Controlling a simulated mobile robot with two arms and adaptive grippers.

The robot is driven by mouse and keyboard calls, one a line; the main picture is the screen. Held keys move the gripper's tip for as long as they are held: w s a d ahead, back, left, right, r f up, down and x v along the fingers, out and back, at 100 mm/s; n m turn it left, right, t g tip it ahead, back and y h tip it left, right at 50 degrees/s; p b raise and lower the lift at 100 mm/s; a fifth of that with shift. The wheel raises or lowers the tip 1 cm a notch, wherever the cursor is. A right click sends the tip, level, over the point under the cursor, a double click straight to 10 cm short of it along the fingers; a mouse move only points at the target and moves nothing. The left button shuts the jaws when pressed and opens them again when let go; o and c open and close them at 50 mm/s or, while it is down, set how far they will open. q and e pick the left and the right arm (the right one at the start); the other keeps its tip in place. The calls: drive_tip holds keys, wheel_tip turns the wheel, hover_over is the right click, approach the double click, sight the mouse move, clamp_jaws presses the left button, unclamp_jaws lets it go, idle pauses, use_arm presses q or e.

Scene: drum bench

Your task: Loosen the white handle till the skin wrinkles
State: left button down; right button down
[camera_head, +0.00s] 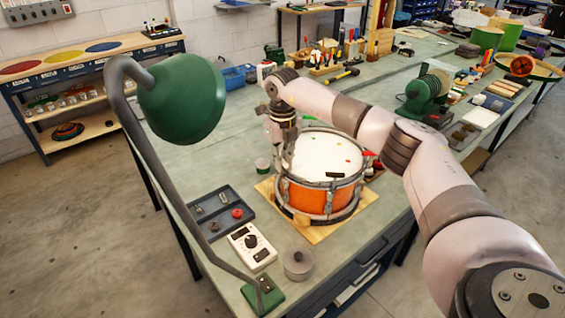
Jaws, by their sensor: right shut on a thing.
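An orange drum (309,197) with a white skin (327,154) and metal hoops stands upright on a wooden board (263,187) on the bench. Small coloured marks and a dark piece lie on the skin; wrinkles cannot be made out at this size. My right gripper (282,166) points down at the drum's back-left rim. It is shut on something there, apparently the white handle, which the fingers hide. My left gripper is out of view.
A green lamp (183,97) arches over the left of the bench. A grey tray (219,211), a white meter (251,245) and a metal canister (298,262) stand left and in front of the drum. A green machine (426,97) stands right. The bench behind the lamp is fairly clear.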

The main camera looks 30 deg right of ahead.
drive_tip(key=shift+r+n, duration=0.1)
drive_tip(key=shift+n, duration=0.9)
drive_tip(key=c, duration=1.7)
unclamp_jaws()
wheel_tip(320, 180, up, 12)
drive_tip(key=shift+f, duration=0.1)
